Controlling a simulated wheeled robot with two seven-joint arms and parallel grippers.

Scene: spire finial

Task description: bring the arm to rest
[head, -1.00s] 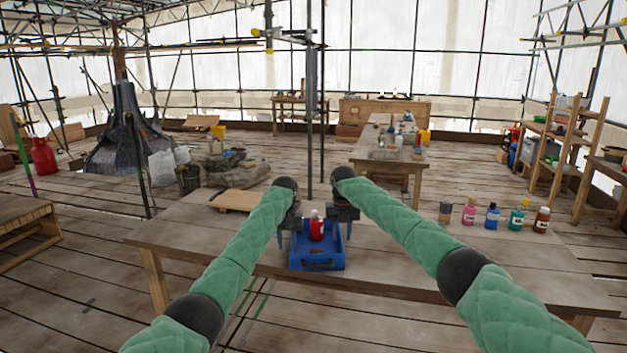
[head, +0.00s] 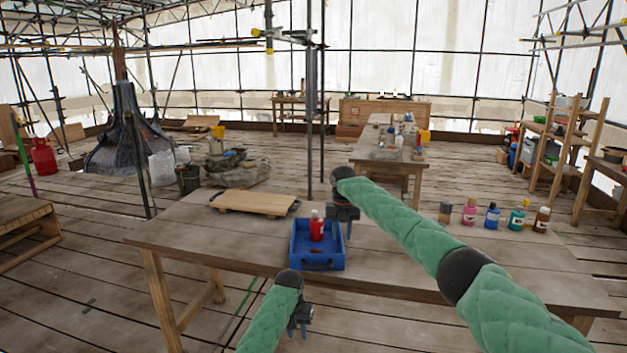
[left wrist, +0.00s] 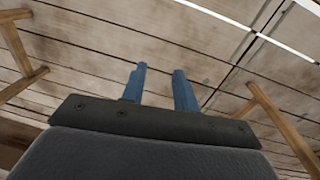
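My left gripper (head: 298,330) hangs in front of the table's near edge, low over the floor, clear of the tray. In the left wrist view its two blue fingers (left wrist: 160,85) stand apart with nothing between them. My right gripper (head: 346,228) is at the right side of the blue tray (head: 318,265). One blue finger shows beside the tray's right wall; the rest is hidden, so I cannot tell its opening or whether it touches the tray. A red bottle (head: 317,229) stands upright inside the tray on the wooden table (head: 420,275).
A wooden board (head: 254,203) lies on the table's left part. Several bottles, including a pink one (head: 469,212) and a blue one (head: 492,216), stand in a row at the far right. The table between board and tray is clear.

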